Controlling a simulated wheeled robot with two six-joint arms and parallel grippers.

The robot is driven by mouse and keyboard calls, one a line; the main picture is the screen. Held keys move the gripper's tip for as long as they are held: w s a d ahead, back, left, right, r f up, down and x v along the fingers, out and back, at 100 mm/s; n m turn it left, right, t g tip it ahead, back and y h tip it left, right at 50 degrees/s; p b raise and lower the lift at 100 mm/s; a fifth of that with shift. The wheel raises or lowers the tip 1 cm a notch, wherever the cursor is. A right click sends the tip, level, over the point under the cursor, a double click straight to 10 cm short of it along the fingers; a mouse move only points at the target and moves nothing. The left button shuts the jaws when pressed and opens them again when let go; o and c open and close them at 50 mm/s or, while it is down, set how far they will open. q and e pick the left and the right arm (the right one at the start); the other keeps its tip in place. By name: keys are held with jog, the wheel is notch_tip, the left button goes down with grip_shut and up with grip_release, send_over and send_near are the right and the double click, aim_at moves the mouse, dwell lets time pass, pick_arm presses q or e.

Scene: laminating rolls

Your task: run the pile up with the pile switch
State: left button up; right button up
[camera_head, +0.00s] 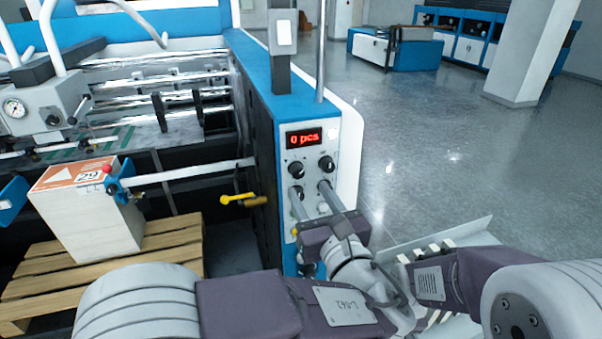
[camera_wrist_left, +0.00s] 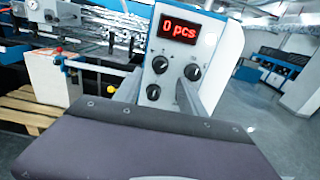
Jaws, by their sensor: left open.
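The pile (camera_head: 95,220) is a white block-like stack with an orange-marked top, standing on a wooden pallet (camera_head: 165,250) at the left; it also shows in the left wrist view (camera_wrist_left: 48,88). The control panel (camera_head: 308,153) has a red display (camera_head: 304,138) reading "0 pcs" and several black knobs. Two upper knobs (camera_head: 296,168) are clear; a lower left knob (camera_wrist_left: 153,92) shows between my fingers in the wrist view. I cannot tell which control is the pile switch. My left gripper (camera_head: 311,187) is open, its fingers apart in front of the lower panel. My right gripper does not show.
A yellow handle (camera_head: 238,200) sticks out left of the panel. A grey post (camera_head: 279,50) rises above the blue-topped machine side. A light tray-like sheet (camera_head: 450,238) lies to the right of my left wrist. The floor (camera_head: 440,140) beyond is clear.

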aim_at(300, 175)
pick_arm(q)
jog(key=p+x, duration=0.1)
jog(key=x, duration=0.4)
jog(key=shift+r, duration=0.1)
jog(key=shift+w+a, duration=0.2)
jog(key=shift+w, duration=0.25)
grip_shut()
jog(key=shift+f+n+b, duration=0.25)
jog(key=shift+n+b, duration=0.05)
jog(key=shift+b, duration=0.1)
jog(key=n+b, duration=0.5)
jog(key=b, duration=0.3)
jog(key=shift+f+n+b, duration=0.1)
jog(key=shift+n+b, duration=0.3)
jog(key=shift+d+r+n+b, duration=0.1)
jog(key=shift+r+n+b, duration=0.15)
jog(key=shift+n+b, duration=1.15)
